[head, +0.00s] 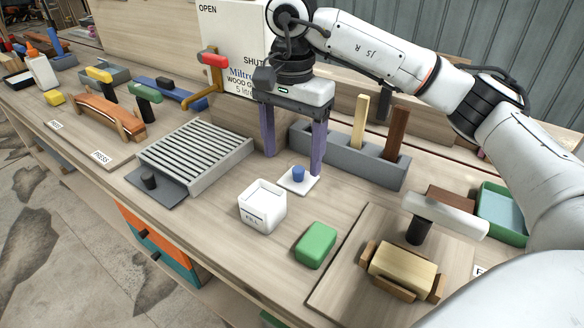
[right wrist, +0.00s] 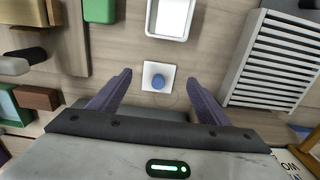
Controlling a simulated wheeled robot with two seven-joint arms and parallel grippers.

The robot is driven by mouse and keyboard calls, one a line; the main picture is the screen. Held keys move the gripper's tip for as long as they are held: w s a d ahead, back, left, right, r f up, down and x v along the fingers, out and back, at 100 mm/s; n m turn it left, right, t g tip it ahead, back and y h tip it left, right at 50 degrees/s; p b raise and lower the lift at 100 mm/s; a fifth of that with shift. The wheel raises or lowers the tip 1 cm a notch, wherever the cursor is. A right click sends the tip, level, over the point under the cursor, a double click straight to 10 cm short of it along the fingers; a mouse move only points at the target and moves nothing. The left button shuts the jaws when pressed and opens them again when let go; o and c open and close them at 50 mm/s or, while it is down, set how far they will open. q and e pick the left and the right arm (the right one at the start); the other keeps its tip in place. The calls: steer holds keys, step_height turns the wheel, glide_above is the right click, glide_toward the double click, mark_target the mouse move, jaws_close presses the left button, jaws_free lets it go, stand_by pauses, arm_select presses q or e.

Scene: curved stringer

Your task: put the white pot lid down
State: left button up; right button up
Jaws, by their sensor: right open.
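The white pot lid (head: 297,182) is a flat white square with a blue knob. It lies on the bench just behind the white pot (head: 262,207), which stands uncovered with a label on its front. My right gripper (head: 293,165) is open, its two purple fingers pointing down around the lid area. In the right wrist view the lid (right wrist: 159,77) lies between and just beyond the open fingers (right wrist: 158,85), and nothing is held. The pot (right wrist: 170,17) shows beyond the lid there. My left gripper is not in view.
A green block (head: 315,245) lies right of the pot. A slatted grey rack (head: 197,153) stands to the left, and a grey holder with upright sticks (head: 350,155) stands behind. A board with a clamped wooden block (head: 402,268) is at the front right.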

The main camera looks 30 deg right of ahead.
step_height(320, 180, up, 6)
steer(key=shift+p, duration=0.3)
steer(key=shift+r, duration=0.1)
stand_by(0.3)
